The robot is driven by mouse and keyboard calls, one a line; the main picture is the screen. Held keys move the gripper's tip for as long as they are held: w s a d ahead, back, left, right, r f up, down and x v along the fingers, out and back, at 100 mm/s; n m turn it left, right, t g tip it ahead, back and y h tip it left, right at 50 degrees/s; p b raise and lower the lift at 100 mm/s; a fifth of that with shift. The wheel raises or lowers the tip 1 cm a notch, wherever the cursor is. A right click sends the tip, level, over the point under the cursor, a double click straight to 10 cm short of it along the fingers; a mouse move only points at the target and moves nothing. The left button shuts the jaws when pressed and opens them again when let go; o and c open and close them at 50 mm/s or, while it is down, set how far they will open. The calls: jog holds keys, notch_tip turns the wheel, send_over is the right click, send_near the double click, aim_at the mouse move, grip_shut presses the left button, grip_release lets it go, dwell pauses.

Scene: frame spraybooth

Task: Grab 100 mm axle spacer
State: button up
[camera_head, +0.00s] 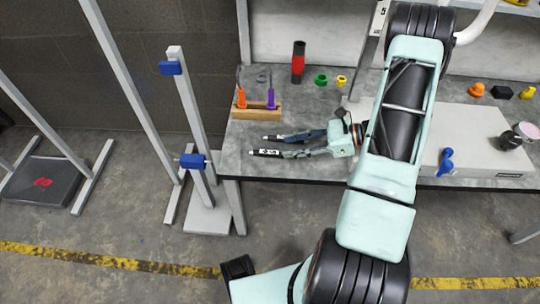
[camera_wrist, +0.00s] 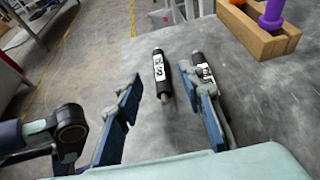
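Two black cylinders with white labels lie on the grey table top. In the wrist view one spacer (camera_wrist: 160,72) lies ahead of and between my finger lines, with its thin near end close to the gap. The other spacer (camera_wrist: 202,70) lies to its right, partly hidden behind my right finger. In the head view they show as a lower spacer (camera_head: 264,152) and an upper spacer (camera_head: 273,138). The label texts are too small to read surely. My gripper (camera_wrist: 168,92) is open and empty; it also shows in the head view (camera_head: 287,145), over the table's left part.
A wooden block (camera_head: 258,112) with orange and purple tools stands behind the spacers. A red-black cylinder (camera_head: 298,62), a green ring (camera_head: 321,79) and a yellow part (camera_head: 341,81) stand further back. The table's left edge is close to the spacers. A metal stand (camera_head: 190,120) is left of it.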

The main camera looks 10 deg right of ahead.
aim_at(272, 152)
jog(key=x, duration=0.3)
jog(key=b+x, duration=0.1)
jog(key=x, duration=0.2)
jog(key=shift+s+a+f, duration=0.1)
jog(key=shift+a+f, duration=0.05)
jog(key=shift+f, duration=0.4)
grip_shut()
